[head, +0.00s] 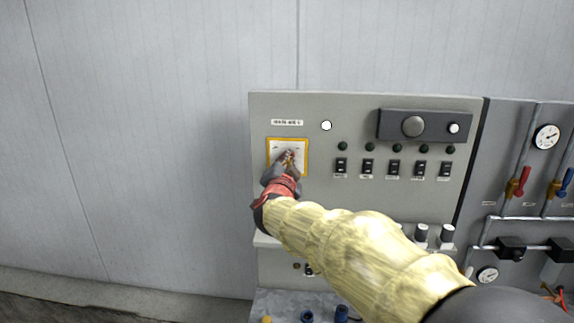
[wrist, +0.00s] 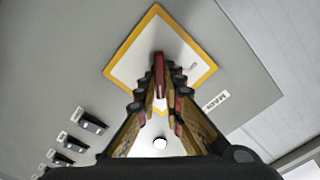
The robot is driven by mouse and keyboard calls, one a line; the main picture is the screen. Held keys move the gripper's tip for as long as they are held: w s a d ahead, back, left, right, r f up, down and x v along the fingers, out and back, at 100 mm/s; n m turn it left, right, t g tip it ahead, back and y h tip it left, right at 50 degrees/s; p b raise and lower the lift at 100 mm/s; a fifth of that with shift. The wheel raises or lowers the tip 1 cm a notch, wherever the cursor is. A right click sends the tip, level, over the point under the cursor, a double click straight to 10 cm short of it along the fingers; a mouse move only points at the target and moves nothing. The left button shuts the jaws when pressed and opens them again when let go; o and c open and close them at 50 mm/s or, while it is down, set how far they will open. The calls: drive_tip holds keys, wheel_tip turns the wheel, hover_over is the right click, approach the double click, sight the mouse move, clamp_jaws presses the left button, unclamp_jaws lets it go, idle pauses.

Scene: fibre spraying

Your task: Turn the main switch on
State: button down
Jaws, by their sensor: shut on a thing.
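The main switch has a white square plate with a yellow border (head: 303,145) at the upper left of the grey control panel. In the wrist view the same plate (wrist: 135,65) appears turned, with a red switch handle (wrist: 158,75) at its middle. My gripper (head: 289,160) is at the plate's centre in the head view. In the wrist view my gripper's fingers (wrist: 160,92) stand on both sides of the red handle, shut on it. In the head view the fingers hide most of the handle.
A white round lamp (head: 326,126) sits right of the plate. A row of black switches (head: 394,167) with green lamps is further right. A dark box with a large round knob (head: 413,126) is above them. Pipes with red (head: 522,182) and blue (head: 563,184) valve handles are at far right.

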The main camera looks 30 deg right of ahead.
drive_tip(key=shift+f, duration=0.15)
drive_tip(key=c, duration=2)
unclamp_jaws()
drive_tip(key=shift+c, duration=0.2)
drive_tip(key=shift+o, duration=0.6)
drive_tip(key=v, duration=1.2)
